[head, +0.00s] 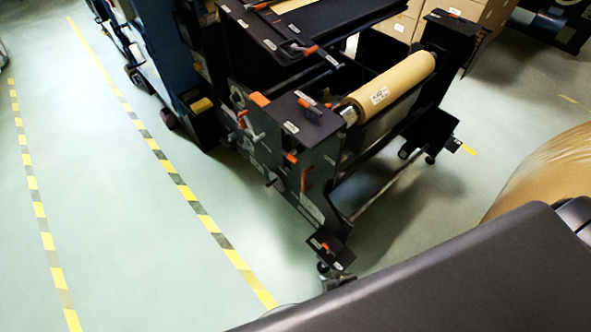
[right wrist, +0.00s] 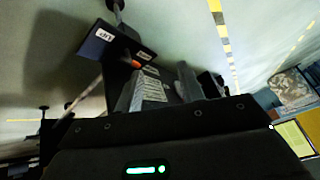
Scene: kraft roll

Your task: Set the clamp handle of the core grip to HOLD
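A brown kraft roll (head: 395,88) lies across a black stand, with a silver core end (head: 349,114) at its near left. Beside that end, a small orange-and-dark handle (head: 308,101) sits on the stand's black top plate between white labels too small to read. I cannot tell for sure that it is the clamp handle, or its setting. In the right wrist view, my right gripper (right wrist: 162,90) has its two grey fingers apart with nothing clearly between them. It points at the stand's lower part, where a dark plate labelled LIFT (right wrist: 101,40) shows. My left gripper is out of view.
Other orange levers (head: 305,179) are on the stand's side plate, and a small pedal (head: 330,250) is at its foot. A large brown roll (head: 548,172) is at the right. Cardboard boxes (head: 405,27) stand behind. Striped floor tape (head: 190,197) crosses open floor at left.

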